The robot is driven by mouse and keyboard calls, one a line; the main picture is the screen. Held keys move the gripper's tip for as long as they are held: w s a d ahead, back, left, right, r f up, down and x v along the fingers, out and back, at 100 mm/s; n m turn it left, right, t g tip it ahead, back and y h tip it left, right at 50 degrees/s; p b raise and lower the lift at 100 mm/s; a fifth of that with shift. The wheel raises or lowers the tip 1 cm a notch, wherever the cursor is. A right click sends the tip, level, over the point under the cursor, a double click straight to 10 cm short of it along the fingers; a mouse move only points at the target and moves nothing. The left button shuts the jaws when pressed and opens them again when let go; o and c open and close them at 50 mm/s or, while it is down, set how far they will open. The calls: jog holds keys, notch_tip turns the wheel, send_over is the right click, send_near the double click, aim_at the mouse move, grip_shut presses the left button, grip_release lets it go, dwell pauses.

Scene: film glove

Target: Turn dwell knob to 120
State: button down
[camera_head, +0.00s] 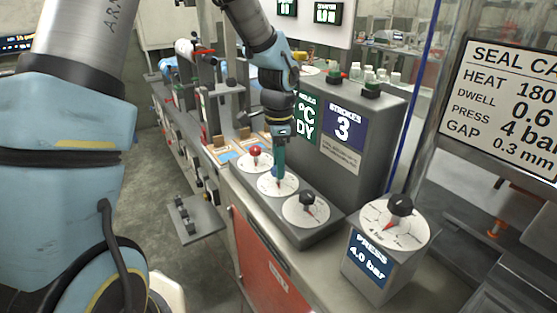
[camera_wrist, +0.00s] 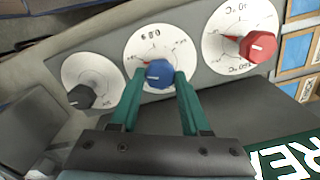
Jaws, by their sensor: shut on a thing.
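The middle dial (camera_head: 268,188) on the grey control box has a blue knob (camera_wrist: 159,73), which I take to be the dwell knob, though I cannot read a dwell label on it. My gripper (camera_head: 279,180) reaches down onto this knob from above. In the wrist view its two green fingers (camera_wrist: 160,78) stand on either side of the blue knob, shut on it. A red pointer mark shows on the dial's left side in that view. The dial's printed numbers are small and turned, so the exact setting is unclear.
A red knob (camera_head: 255,151) and a black knob (camera_head: 306,198) sit on dials close on either side. A separate press box (camera_head: 372,262) reads 4.0 bar. A sign (camera_head: 510,110) lists dwell 0.6. The upright panel (camera_head: 375,130) stands close behind my gripper.

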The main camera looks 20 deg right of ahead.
jog(key=shift+m, duration=0.6)
jog(key=shift+c, duration=1.9)
grip_release()
notch_tip(320, 180, up, 11)
jog(key=b, duration=0.1)
jog(key=shift+f, duration=0.1)
